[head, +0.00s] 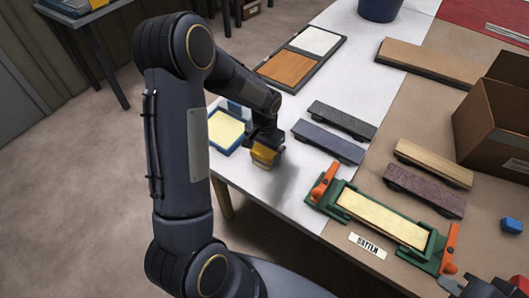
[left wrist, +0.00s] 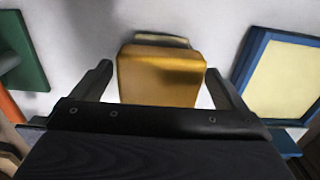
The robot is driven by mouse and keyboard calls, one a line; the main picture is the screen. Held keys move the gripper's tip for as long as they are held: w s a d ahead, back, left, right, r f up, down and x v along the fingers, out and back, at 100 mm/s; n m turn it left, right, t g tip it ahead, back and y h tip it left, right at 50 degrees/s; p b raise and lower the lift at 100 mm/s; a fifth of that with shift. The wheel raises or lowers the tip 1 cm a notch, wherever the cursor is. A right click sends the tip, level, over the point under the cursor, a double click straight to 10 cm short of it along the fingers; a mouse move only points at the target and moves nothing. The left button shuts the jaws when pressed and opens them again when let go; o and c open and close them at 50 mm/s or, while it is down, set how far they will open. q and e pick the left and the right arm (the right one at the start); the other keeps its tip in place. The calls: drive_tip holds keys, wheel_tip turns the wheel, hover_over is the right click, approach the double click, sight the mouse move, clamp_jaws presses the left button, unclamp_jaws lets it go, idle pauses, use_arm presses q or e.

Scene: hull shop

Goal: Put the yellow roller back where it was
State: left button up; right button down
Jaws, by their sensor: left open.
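The yellow roller (head: 265,154) is at the white table's front-left edge, just right of the blue tray. In the left wrist view the roller (left wrist: 160,75) shows as an orange-yellow block with a pale strip at its far end. My left gripper (head: 266,140) is open, with one finger on each side of the roller and gaps visible in the left wrist view (left wrist: 160,85). The blue tray (head: 213,140) with a pale yellow inside also shows in the left wrist view (left wrist: 247,65). Dark parts at the bottom right corner look like my right gripper (head: 480,288), cut off by the frame.
A green clamp frame with orange handles (head: 322,205) holds a pale board (head: 385,220). Dark blocks (head: 328,142) and wooden blocks (head: 435,163) lie on the table. A two-panel tray (head: 262,72) is behind. A cardboard box (head: 485,130) and blue cube (head: 511,225) are right.

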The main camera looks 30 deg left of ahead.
sight(264, 149)
use_arm(q)
wheel_tip(264, 149, up, 10)
drive_tip(key=shift+s+r, duration=0.1)
drive_tip(key=shift+r, duration=0.1)
drive_tip(key=s+d+r+n+t+h, duration=0.1)
drive_tip(key=s+d+r+t, duration=0.1)
drive_tip(key=s, duration=0.5)
drive_tip(key=s+d+r+t+h, duration=0.1)
drive_tip(key=s+d+r, duration=0.2)
drive_tip(key=s, duration=0.4)
drive_tip(key=s+d+r+n+t+h, duration=0.1)
drive_tip(key=s+d+r+t, duration=0.1)
drive_tip(key=s+r, duration=0.2)
drive_tip(key=s, duration=0.3)
drive_tip(key=shift+s+d+r+n+t+h, duration=0.2)
drive_tip(key=shift+s+n+t+h, duration=0.1)
drive_tip(key=shift+s+h, duration=0.1)
